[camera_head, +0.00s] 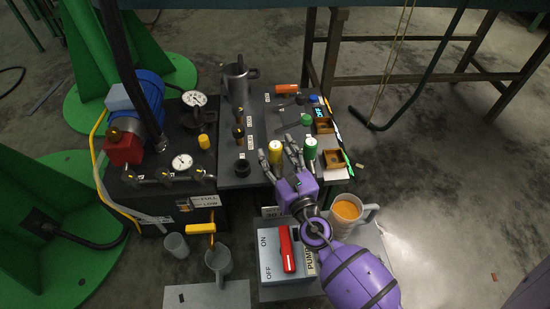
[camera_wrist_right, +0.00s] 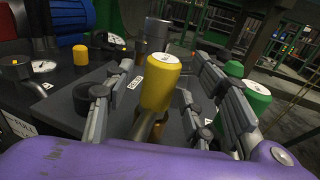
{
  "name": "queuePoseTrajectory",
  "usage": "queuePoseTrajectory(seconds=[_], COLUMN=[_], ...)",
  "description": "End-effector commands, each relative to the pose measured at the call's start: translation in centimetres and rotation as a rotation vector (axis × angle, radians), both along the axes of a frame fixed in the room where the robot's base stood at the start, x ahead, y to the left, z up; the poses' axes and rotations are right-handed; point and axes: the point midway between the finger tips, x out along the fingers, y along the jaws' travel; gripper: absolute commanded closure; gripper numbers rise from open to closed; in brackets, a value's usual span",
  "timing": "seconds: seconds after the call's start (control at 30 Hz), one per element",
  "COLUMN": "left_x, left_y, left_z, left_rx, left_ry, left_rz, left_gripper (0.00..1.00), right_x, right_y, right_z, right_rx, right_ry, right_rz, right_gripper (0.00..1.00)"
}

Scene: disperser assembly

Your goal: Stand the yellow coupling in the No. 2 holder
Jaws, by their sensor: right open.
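The yellow coupling (camera_head: 276,153) is an upright cylinder with a pale, marked top. It stands near the front of the dark bench plate, and a brass-coloured part shows below it in the right wrist view (camera_wrist_right: 160,80). My right gripper (camera_head: 277,158) is open, with its grey fingers on either side of the coupling. In the right wrist view they look apart from it; contact is not clear. A black round socket (camera_head: 242,167) stands left of the coupling. I cannot read which holder is No. 2. My left gripper is not in view.
A green coupling (camera_head: 310,149) stands close to the right finger. Small wooden trays (camera_head: 334,159) lie at the plate's right edge.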

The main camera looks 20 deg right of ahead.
Motion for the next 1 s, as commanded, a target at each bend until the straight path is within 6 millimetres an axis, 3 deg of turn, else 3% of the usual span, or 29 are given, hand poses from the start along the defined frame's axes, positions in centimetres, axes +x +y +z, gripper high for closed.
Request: queuePoseTrajectory(seconds=[0.1, 0.33, 0.73, 1.0], left_x=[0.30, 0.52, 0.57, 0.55], left_y=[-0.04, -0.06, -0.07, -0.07], left_z=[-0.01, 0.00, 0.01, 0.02], left_rx=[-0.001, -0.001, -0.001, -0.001], left_ry=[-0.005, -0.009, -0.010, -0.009], left_rz=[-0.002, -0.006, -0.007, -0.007], left_gripper=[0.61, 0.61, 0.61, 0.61], right_x=[1.00, 1.12, 1.09, 1.13], right_y=[-0.01, -0.03, -0.05, -0.04], right_z=[0.02, 0.03, 0.02, 0.16], right_rx=[0.001, 0.001, 0.001, 0.001], right_ry=[0.000, 0.001, 0.001, -0.002], right_rz=[0.001, 0.000, 0.000, 0.000], right_gripper=[0.49, 0.49, 1.00, 1.00])
